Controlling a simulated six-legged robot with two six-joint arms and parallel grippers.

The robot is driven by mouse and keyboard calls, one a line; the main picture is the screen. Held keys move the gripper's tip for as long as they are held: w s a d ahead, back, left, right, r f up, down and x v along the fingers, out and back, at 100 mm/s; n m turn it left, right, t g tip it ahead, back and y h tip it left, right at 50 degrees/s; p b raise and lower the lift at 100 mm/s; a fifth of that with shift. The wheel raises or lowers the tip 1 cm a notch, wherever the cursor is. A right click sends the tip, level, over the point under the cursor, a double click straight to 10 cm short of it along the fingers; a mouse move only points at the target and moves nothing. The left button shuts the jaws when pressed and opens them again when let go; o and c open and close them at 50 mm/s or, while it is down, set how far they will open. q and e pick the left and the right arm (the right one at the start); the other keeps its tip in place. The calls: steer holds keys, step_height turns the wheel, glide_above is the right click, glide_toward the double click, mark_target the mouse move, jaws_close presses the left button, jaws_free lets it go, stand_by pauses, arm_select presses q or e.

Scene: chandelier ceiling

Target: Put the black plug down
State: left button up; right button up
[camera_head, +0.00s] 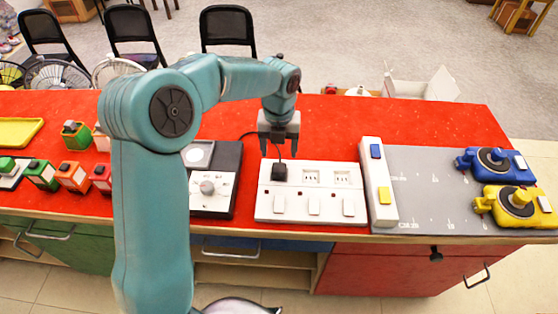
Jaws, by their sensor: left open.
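The black plug (280,172) sits on the left socket of the white power strip (311,208), with a thin dark cable rising behind it. I cannot tell whether it is fully seated. My left gripper (279,150) points down just above and behind the plug. Its two dark fingers are apart, and nothing shows held between them. The other two sockets of the strip are empty. My right gripper is not in view.
A dark box with a dial (207,188) stands left of the strip. A white block with blue and yellow buttons (378,182) and a grey board (430,180) lie right. Small coloured blocks (73,176) stand left. Red tabletop (400,121) behind the strip is clear.

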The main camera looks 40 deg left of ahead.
arm_select(q)
step_height(320, 180, up, 4)
steer(key=shift+r, duration=0.25)
stand_by(0.5)
